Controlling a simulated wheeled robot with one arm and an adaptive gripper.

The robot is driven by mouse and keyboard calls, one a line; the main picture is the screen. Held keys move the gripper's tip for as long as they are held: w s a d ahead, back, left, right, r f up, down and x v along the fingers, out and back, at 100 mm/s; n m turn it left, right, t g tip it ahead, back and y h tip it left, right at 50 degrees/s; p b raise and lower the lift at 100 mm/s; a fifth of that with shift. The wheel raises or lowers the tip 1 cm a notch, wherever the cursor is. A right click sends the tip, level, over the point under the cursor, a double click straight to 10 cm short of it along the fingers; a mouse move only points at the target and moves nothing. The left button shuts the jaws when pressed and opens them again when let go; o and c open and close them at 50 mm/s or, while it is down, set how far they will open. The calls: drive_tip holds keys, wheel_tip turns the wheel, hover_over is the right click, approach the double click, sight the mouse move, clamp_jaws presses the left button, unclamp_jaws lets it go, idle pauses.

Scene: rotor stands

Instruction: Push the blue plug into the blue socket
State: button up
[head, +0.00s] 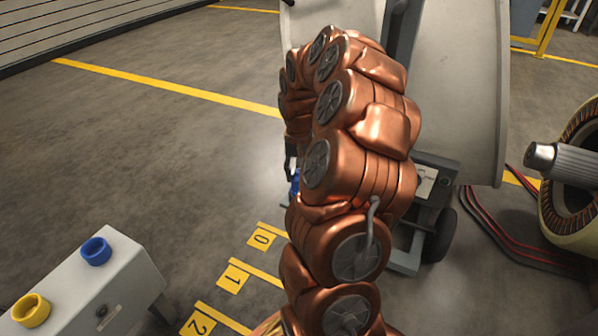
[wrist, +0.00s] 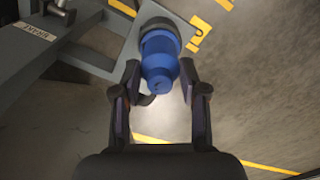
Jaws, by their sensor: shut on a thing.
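The blue plug (wrist: 160,58) is a stepped blue cylinder in the wrist view. Its far end meets a dark round holder (wrist: 173,27) on a grey plate; I cannot tell how deep it sits. My gripper (wrist: 160,83) has a finger on each side of the plug's near end and is shut on it. In the head view only a small bit of blue (head: 294,185) shows left of my copper arm, and my gripper is hidden. The blue socket (head: 96,250) is an open blue ring on top of a grey box at the lower left, apart from my gripper.
A yellow socket (head: 31,310) stands beside the blue one on the grey box (head: 125,285). Yellow floor plates numbered 0, 1, 2 (head: 233,277) lie right of it. A wheeled grey stand (head: 432,180) is behind my arm. Cables and a copper-wound ring (head: 575,180) are at the right. Left floor is clear.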

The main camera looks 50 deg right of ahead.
drive_tip(key=shift+r+p, duration=1.95)
drive_tip(key=shift+r, duration=1.8)
drive_tip(key=w+a+r+n+p, duration=0.1)
drive_tip(key=w+a+r+n, duration=0.3)
drive_tip(key=a, duration=0.7)
drive_tip(key=w+a+r+n+p, duration=0.25)
drive_tip(key=w+a, duration=0.45)
drive_tip(key=a, duration=0.4)
drive_tip(key=w+a+r+n+p, duration=0.1)
drive_tip(key=w+a+r+n, duration=0.3)
drive_tip(key=a, duration=0.7)
wheel_tip(320, 180, up, 25)
drive_tip(key=s+m+p, duration=0.1)
drive_tip(key=m+p, duration=0.1)
drive_tip(key=p, duration=3.5)
drive_tip(key=shift+s+d+p, duration=0.25)
drive_tip(key=shift+p, duration=0.15)
drive_tip(key=shift+d, duration=0.1)
